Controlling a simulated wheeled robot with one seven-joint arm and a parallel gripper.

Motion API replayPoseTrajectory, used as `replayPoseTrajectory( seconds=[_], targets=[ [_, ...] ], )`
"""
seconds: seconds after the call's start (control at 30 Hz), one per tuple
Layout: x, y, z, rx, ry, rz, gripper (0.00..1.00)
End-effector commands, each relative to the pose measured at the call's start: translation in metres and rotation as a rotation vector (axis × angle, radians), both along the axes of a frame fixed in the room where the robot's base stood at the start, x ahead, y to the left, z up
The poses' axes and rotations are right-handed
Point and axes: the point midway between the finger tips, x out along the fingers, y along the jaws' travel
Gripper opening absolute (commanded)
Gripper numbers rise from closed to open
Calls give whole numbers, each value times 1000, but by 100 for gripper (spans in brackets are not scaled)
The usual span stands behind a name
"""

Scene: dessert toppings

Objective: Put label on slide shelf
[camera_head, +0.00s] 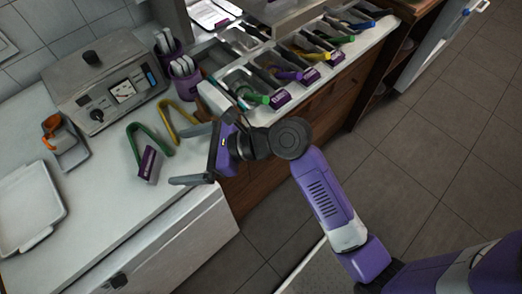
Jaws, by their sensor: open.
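A small purple label (148,162) stands on the white counter at the left, next to a pair of green-handled tongs. My gripper (176,156) is just right of the label, its fingers spread and pointing left towards it. Nothing shows between the fingers, and they look apart from the label. The white shelf (214,98) with metal trays is beyond my gripper, at the upper middle. Purple labels (281,99), (310,76) and (336,57) stand along its front edge.
Yellow-handled tongs (168,119) lie near the green tongs (133,143), close to my gripper. A grey appliance (108,78), purple cutlery holders (186,85), an orange cup (52,124) and a white tray (32,205) stand on the counter.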

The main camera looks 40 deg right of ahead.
Motion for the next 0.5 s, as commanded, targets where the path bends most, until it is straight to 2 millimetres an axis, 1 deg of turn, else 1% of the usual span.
replayPoseTrajectory(
  seconds=[0.13, 0.27, 0.37, 0.4, 0.47, 0.5],
  targets=[
    [-4, 0, -5, -26, -18, -5, 98],
    [-22, -6, -27, -163, -102, -22, 98],
    [-47, -17, -50, -370, -208, -30, 98],
    [-60, -22, -57, -469, -252, -26, 98],
    [-79, -32, -66, -625, -317, -13, 98],
    [-92, -38, -71, -732, -357, 3, 98]
  ],
)
